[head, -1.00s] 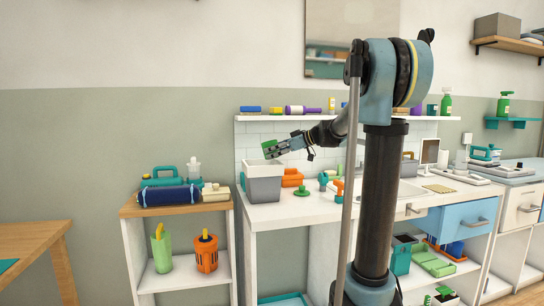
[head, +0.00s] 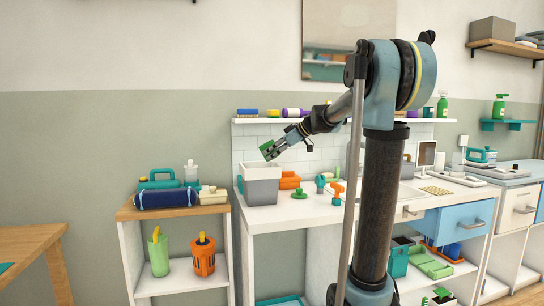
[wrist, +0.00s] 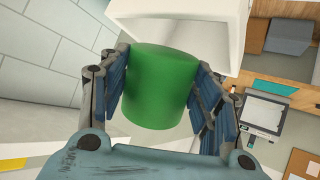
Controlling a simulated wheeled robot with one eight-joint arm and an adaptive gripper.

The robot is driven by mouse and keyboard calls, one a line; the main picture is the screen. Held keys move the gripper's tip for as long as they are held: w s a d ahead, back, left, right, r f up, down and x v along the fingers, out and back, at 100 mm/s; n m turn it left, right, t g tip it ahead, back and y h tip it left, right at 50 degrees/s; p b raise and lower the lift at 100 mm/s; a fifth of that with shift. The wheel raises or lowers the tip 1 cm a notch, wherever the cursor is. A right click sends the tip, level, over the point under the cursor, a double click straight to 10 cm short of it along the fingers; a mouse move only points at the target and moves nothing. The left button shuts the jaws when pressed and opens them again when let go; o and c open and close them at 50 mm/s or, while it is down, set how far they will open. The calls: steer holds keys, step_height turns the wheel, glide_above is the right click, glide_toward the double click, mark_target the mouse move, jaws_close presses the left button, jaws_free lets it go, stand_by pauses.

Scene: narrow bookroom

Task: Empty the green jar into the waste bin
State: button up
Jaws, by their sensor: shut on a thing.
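My gripper (head: 272,151) is shut on the green jar (wrist: 160,88), with one finger on each side of it in the wrist view. In the head view the green jar (head: 266,147) shows as a small green patch between the fingers, tilted down to the left. It is above the grey bin with a white rim (head: 262,187), which looks like the waste bin and stands on the counter's left end. A pale, box-like opening (wrist: 185,22) beyond the jar in the wrist view seems to be this bin. The jar's mouth and contents are hidden.
Orange blocks (head: 290,180) and a green knobbed thing (head: 299,193) lie right of the bin on the counter (head: 275,216). A shelf (head: 350,120) with bottles runs behind. A low wooden-topped unit (head: 180,212) stands to the left.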

steer(key=shift+r+h, duration=0.2)
steer(key=shift+h, duration=0.2)
steer(key=shift+h, duration=0.3)
steer(key=shift+r+n+h, duration=0.2)
steer(key=shift+n+h, duration=0.2)
steer(key=shift+h, duration=0.4)
steer(key=shift+h, duration=0.4)
steer(key=shift+g+h, duration=0.3)
steer(key=shift+a+r+h, duration=0.1)
steer(key=shift+r+h, duration=0.05)
steer(key=shift+h, duration=0.35)
stand_by(0.8)
steer(key=shift+a+n+h, duration=0.25)
steer(key=shift+n+h, duration=0.05)
steer(key=shift+h, duration=0.65)
steer(key=shift+a+n+h, duration=0.25)
steer(key=shift+n+h, duration=0.05)
steer(key=shift+h, duration=0.65)
stand_by(2.6)
